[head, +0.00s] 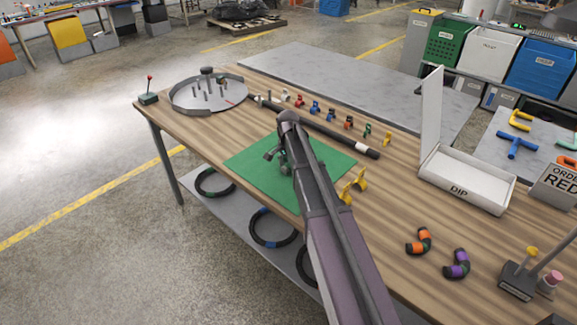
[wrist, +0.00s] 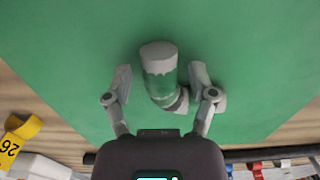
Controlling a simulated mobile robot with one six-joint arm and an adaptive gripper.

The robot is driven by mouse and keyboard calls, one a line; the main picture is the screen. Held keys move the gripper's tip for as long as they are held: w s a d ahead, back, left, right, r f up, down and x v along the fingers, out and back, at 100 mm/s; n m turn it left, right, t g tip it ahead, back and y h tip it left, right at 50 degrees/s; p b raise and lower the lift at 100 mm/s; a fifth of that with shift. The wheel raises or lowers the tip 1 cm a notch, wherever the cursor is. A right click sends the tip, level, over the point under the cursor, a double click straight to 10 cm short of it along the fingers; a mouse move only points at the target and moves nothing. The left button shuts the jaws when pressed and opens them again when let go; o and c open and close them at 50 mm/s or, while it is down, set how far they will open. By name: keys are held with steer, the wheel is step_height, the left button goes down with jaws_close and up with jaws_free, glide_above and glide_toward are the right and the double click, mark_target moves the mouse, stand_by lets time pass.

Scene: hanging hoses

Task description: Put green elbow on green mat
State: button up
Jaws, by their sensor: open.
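The green elbow (wrist: 160,88), a short bent piece with grey ends and a green band, is at the green mat (wrist: 60,55) in the wrist view. It shows against the mat and seems to rest on it. My gripper (wrist: 161,78) is open, with one finger on each side of the elbow and small gaps between. In the head view my gripper (head: 281,153) is low over the middle of the green mat (head: 250,165), and my arm hides most of the elbow there.
A dark rod (head: 340,139) and a row of coloured clips lie behind the mat. Yellow clips (head: 352,187) stand at its right edge. An orange elbow (head: 419,241), a purple elbow (head: 457,264) and a white DIP tray (head: 465,185) are at the right. A round metal tray (head: 208,98) is back left.

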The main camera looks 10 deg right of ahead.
mark_target(288, 165)
steer(key=shift+r, duration=0.2)
step_height(288, 165, up, 12)
steer(key=p, duration=1.2)
stand_by(0.8)
steer(key=s+n, duration=1)
steer(key=s, duration=1.6)
steer(key=shift+s+a+n, duration=0.15)
steer(key=shift+a+n, duration=0.1)
steer(key=shift+n, duration=0.15)
